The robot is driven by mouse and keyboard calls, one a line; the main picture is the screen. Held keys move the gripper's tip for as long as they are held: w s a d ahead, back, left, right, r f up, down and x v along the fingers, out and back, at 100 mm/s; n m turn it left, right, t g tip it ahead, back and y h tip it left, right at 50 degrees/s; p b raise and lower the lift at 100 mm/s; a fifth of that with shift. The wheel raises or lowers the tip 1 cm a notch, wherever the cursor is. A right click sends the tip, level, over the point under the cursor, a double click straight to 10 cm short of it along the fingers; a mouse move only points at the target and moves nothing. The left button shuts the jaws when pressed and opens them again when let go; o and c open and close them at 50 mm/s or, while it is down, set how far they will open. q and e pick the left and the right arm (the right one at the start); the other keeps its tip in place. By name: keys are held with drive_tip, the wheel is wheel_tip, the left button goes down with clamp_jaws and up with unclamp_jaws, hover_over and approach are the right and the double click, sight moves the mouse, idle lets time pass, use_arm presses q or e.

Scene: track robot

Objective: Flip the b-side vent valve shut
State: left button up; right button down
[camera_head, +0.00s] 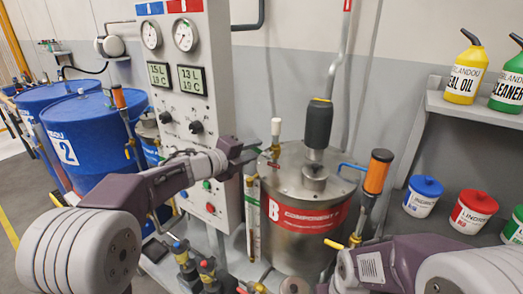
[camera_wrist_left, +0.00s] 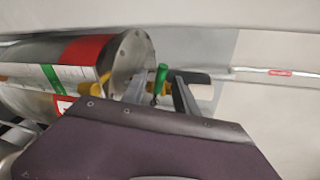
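The B-side tank (camera_head: 302,222) is a steel drum with a red band and a white B label. On its lid's left side stands a brass fitting with a white cap (camera_head: 276,128). In the left wrist view the white cap (camera_wrist_left: 200,90) lies sideways, with a short green lever (camera_wrist_left: 160,78) beside it on the brass fitting. My left gripper (camera_head: 252,158) is open just left of this fitting. Its fingers (camera_wrist_left: 160,94) reach to either side of the green lever; whether they touch it I cannot tell. My right gripper's purple body (camera_head: 372,268) is low at right; its fingers are not clear.
A panel with gauges (camera_head: 183,36) and knobs stands left of the tank. A blue lever (camera_head: 352,166) and an orange-handled tool (camera_head: 378,172) are at the tank's right. Valves with blue and red knobs (camera_head: 206,265) stand in front. Blue drums (camera_head: 85,130) are at left.

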sight(256, 151)
use_arm(q)
drive_tip(key=x, duration=0.5)
drive_tip(key=shift+c, duration=0.3)
clamp_jaws()
drive_tip(key=shift+f+n+h+p, duration=0.3)
drive_tip(key=shift+n+h+p, duration=0.1)
drive_tip(key=shift+n+p, duration=0.6)
drive_tip(key=shift+f+n, duration=0.25)
drive_tip(key=shift+n, duration=0.05)
drive_tip(key=shift+o, duration=0.3)
unclamp_jaws()
